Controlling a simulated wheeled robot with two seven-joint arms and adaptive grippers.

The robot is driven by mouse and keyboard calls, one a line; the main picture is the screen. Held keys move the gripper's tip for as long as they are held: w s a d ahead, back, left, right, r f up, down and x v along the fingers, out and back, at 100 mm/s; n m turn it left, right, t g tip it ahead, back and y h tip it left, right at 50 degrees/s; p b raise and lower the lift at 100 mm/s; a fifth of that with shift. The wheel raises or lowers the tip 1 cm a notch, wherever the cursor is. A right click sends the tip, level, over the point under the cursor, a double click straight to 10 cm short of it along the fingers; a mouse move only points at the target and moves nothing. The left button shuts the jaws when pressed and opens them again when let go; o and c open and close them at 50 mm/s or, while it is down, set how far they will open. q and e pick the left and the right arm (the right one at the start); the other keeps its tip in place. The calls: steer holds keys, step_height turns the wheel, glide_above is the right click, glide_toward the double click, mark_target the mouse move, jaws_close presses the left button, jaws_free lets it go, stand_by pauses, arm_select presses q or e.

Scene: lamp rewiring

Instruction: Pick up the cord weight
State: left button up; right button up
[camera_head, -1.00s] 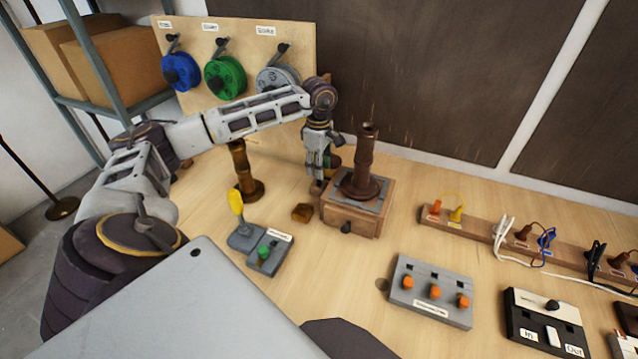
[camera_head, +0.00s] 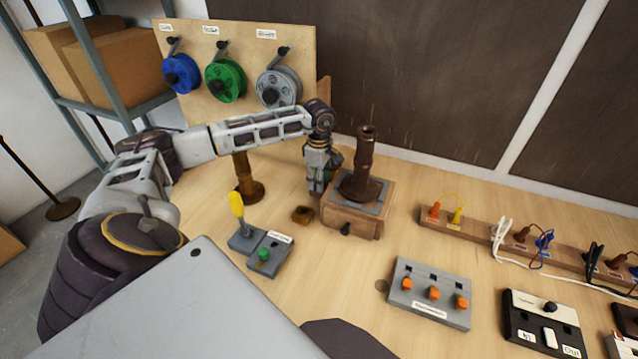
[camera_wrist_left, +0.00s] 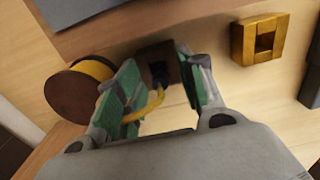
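My left gripper (camera_head: 316,188) points down at the table, just left of the wooden box with the brown post. In the left wrist view its two green-padded fingers (camera_wrist_left: 157,60) are apart. A small dark brown block (camera_wrist_left: 146,54) with a dark centre lies between and just past the fingertips; it may be the cord weight, but I cannot tell for sure. A yellow cord (camera_wrist_left: 150,105) runs by it between the fingers. A square brass-coloured piece with a hole (camera_head: 303,214) lies on the table nearby, and shows in the left wrist view (camera_wrist_left: 236,42). My right gripper is not in view.
The wooden box (camera_head: 350,224) with its brown post (camera_head: 364,165) stands close on the right. A brown spool (camera_wrist_left: 72,97) with yellow cord is beside the left finger. A second brown post (camera_head: 245,175) stands at the left. The front table has switch boxes (camera_head: 430,292).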

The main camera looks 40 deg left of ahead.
arm_select(q)
steer(key=shift+c, duration=1.3)
jaws_close()
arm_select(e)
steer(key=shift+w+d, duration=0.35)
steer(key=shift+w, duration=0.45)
